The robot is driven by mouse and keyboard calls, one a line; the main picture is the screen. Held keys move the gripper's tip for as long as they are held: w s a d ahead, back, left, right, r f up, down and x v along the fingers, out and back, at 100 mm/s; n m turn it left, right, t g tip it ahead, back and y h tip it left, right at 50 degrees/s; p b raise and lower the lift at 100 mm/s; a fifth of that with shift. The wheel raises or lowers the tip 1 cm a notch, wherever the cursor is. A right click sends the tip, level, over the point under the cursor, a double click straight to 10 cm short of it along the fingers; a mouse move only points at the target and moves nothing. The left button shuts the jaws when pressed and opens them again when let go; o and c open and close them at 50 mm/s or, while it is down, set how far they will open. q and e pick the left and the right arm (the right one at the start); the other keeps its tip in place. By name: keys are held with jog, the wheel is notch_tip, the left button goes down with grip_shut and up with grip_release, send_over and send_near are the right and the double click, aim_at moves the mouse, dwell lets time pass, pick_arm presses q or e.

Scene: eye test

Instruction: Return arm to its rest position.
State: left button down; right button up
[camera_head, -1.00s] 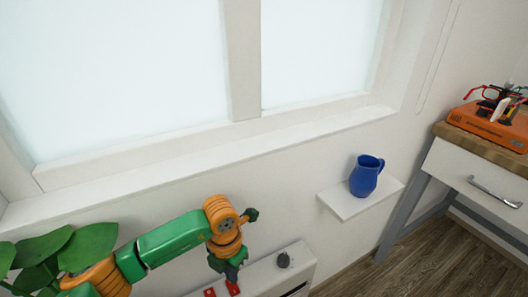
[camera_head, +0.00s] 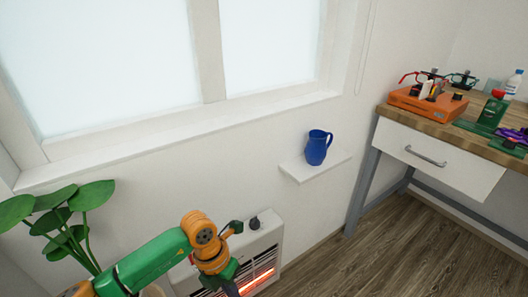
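My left arm, orange and green, comes in from the lower left in the head view. It bends down at an orange joint in front of a white heater (camera_head: 264,240). Only the dark upper part of my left gripper (camera_head: 231,289) shows at the bottom edge. Its fingertips are cut off, so I cannot tell whether it is open or shut, or whether it holds anything. My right arm and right gripper are not in view.
The heater's grille glows orange close to my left arm. A leafy plant (camera_head: 92,195) stands behind the arm at left. A blue jug (camera_head: 317,148) is on a small wall shelf (camera_head: 318,168). A workbench (camera_head: 440,129) at right holds an orange box (camera_head: 428,104), a bottle and tools.

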pick_arm(q)
jog(key=d+n+t+h, duration=0.1)
jog(key=d+n+h, duration=0.7)
jog(key=d+h, duration=0.35)
jog(key=w+a+f+n+t+y, duration=0.5)
jog(key=a+f+n+t, duration=0.6)
jog(key=n, duration=0.7)
jog(key=s+a+f+n+g+y, duration=0.2)
jog(key=s+a+f+n+y, duration=0.45)
jog(key=s+f, duration=0.4)
jog(key=s+a+f+n+g+y, duration=0.1)
jog(key=s+a+f+n+g, duration=0.15)
jog(key=s, duration=0.45)
jog(key=s+a+f+n+g+y, duration=0.1)
jog(key=s+f+g, duration=0.1)
jog(key=s+f, duration=0.3)
jog(key=s+a+f+n+g, duration=0.2)
jog(key=s+f, duration=0.1)
jog(key=s, duration=0.5)
notch_tip(320, 180, up, 12)
jog(key=s+g+p, duration=0.1)
jog(key=s+p, duration=0.2)
jog(key=p, duration=0.9)
jog(key=shift+a+r+n+y, duration=0.2)
jog(key=shift+n+y, duration=0.1)
